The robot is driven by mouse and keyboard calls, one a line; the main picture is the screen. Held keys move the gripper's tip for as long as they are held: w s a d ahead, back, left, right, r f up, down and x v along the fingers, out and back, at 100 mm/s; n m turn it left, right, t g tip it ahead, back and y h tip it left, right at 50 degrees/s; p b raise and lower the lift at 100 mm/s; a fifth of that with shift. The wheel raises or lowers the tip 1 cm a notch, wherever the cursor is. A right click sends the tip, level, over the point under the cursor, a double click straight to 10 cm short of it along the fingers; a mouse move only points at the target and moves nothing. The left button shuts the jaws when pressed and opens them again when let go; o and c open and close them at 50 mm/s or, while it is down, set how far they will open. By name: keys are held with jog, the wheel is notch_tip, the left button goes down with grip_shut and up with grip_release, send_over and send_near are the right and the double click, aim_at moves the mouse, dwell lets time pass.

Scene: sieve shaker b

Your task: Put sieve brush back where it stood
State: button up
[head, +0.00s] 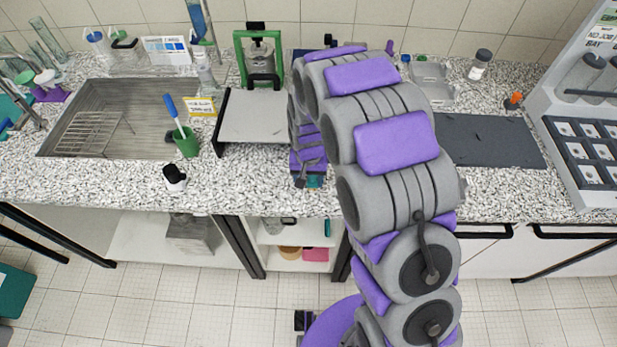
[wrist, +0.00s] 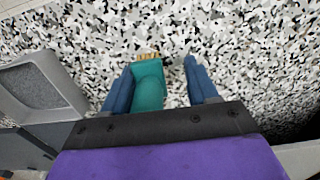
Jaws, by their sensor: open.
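The sieve brush (wrist: 150,85) is a teal block with a short yellow bristled end, seen in the wrist view. It is between the two blue fingers of my gripper (wrist: 158,70), beside the left finger, with a clear gap to the right finger. The fingers are open. Its bristled end points away from the palm, over the speckled counter. I cannot tell whether it touches the counter. In the head view my gripper (head: 308,184) is low at the counter's front part, right of the grey platform, with a bit of teal showing. My arm hides much there.
A grey platform (head: 250,125) with a green-framed device (head: 258,60) behind it stands left of my gripper. Further left are a green cup (head: 187,145) with a blue-handled brush and a sink (head: 150,145). A dark mat (head: 490,142) lies right. The counter's front edge is close.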

jog(key=shift+d+r, duration=0.35)
notch_tip(320, 180, up, 11)
jog(key=shift+a+r+p, duration=0.1)
jog(key=shift+a+p, duration=0.05)
jog(key=shift+p, duration=0.85)
jog(key=s+d+r+g, duration=0.1)
jog(key=s+d+r, duration=0.45)
jog(key=s, duration=0.25)
jog(key=s+d+r, duration=0.5)
jog(key=s+r, duration=0.1)
jog(key=s, duration=0.3)
jog(key=s+d+r, duration=0.1)
jog(key=s+d, duration=0.3)
jog(key=s, duration=1.1)
jog(key=shift+r+g, duration=0.2)
jog(key=shift+g, duration=0.2)
jog(key=shift+f, duration=0.1)
jog(key=shift+c, duration=0.3)
